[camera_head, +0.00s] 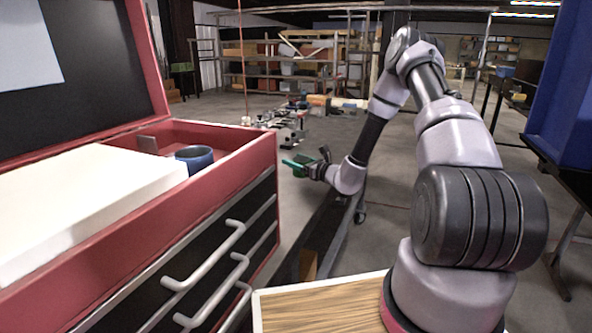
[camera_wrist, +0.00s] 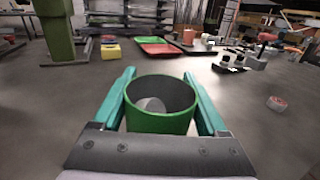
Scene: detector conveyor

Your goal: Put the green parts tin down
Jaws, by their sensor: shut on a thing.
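The green parts tin (camera_wrist: 160,112) is an open-topped round cup, upright between the two teal fingers of my gripper (camera_wrist: 162,92) in the wrist view. The fingers press on its left and right sides. Its inside looks empty apart from a pale round patch on the bottom. In the head view my gripper (camera_head: 297,164) is far off at the end of the outstretched arm, with a small bit of green at the fingers. Whether the tin's base touches a surface is hidden.
The wrist view shows a grey surface with a red tray (camera_wrist: 158,50), a yellow block (camera_wrist: 111,52), a green post (camera_wrist: 57,30) and a tape roll (camera_wrist: 277,103). Room around the tin looks clear. A red tool chest (camera_head: 225,160) with a blue cup (camera_head: 195,158) stands left in the head view.

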